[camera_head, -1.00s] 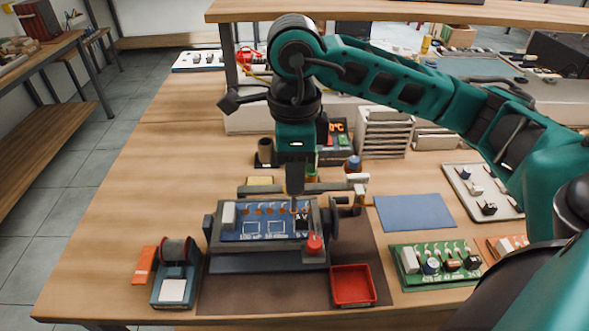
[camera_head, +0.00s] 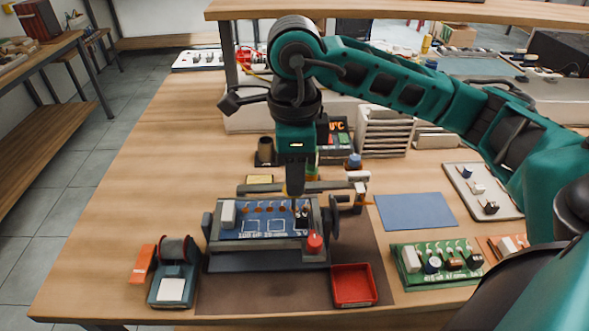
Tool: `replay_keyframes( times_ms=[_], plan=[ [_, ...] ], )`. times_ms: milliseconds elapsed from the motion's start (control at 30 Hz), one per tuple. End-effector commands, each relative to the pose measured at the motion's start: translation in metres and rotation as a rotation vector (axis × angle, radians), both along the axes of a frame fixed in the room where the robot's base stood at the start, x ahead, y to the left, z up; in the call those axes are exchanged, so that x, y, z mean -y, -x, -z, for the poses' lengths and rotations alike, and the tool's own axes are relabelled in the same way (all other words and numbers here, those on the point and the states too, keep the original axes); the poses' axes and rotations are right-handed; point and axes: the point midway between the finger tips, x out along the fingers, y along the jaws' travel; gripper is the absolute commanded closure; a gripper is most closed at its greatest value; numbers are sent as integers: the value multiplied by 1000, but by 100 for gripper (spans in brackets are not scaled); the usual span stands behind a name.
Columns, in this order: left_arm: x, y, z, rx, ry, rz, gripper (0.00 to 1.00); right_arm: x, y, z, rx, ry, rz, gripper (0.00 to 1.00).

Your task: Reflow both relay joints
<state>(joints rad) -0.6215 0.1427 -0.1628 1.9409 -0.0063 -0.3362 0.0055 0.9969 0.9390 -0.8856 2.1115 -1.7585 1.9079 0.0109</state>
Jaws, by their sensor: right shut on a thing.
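A blue circuit board (camera_head: 262,220) is clamped in a dark board holder (camera_head: 268,262) with a red knob (camera_head: 314,242) at its front right. A small dark part, which may be the relay, stands near the board's right end. My right gripper (camera_head: 295,190) points straight down over the right part of the board. It is shut on a thin tool, which looks like a soldering iron; its tip is at or just above the board near the dark part. I cannot tell whether it touches. The joints are too small to make out. My left gripper is out of view.
A solder spool stand (camera_head: 174,272) is left of the holder. A red tray (camera_head: 353,286) is at the front right. A green board (camera_head: 437,261) and a blue mat (camera_head: 416,211) lie further right. A station with a lit display (camera_head: 337,127) stands behind.

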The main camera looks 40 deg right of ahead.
Motion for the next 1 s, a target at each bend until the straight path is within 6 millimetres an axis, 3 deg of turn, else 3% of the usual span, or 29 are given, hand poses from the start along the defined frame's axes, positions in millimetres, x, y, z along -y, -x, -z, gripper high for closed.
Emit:
replay_keyframes(
  times_ms=[1000],
  plan=[
    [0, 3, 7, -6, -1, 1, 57, 0, 0, 1, -1, 0, 0, 96]
  ],
)
